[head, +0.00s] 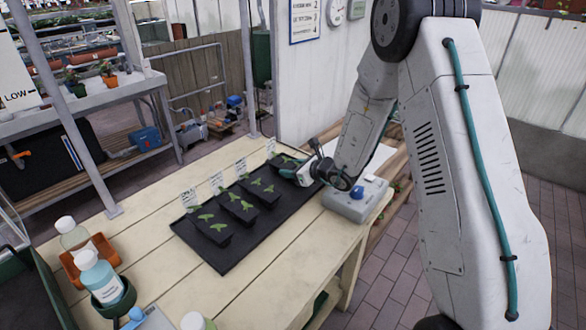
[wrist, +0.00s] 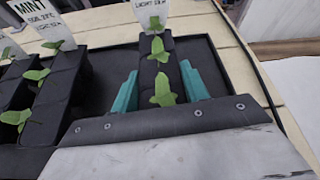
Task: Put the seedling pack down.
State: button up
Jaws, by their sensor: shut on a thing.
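A black seedling pack (wrist: 170,75) with green leaves and a white label is between the teal fingers of my gripper (wrist: 160,88) in the wrist view. The gripper is shut on it, one finger on each side. In the head view my gripper (head: 301,174) is at the far right end of the black tray (head: 226,262), and the held pack (head: 285,160) is partly hidden by it. The pack looks upright over the tray; I cannot tell whether its base touches the tray. Other seedling packs (head: 212,228) with labels stand in a row to its left.
A grey device with a blue knob (head: 357,192) sits right of the tray on the pale wooden table (head: 290,278). Bottles (head: 99,278) stand at the table's left end. The tray's front strip is bare. A white wall panel (head: 310,85) rises behind the table.

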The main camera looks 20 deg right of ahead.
jog(key=shift+f, duration=0.15)
jog(key=o, duration=1.1)
jog(key=shift+c, duration=0.2)
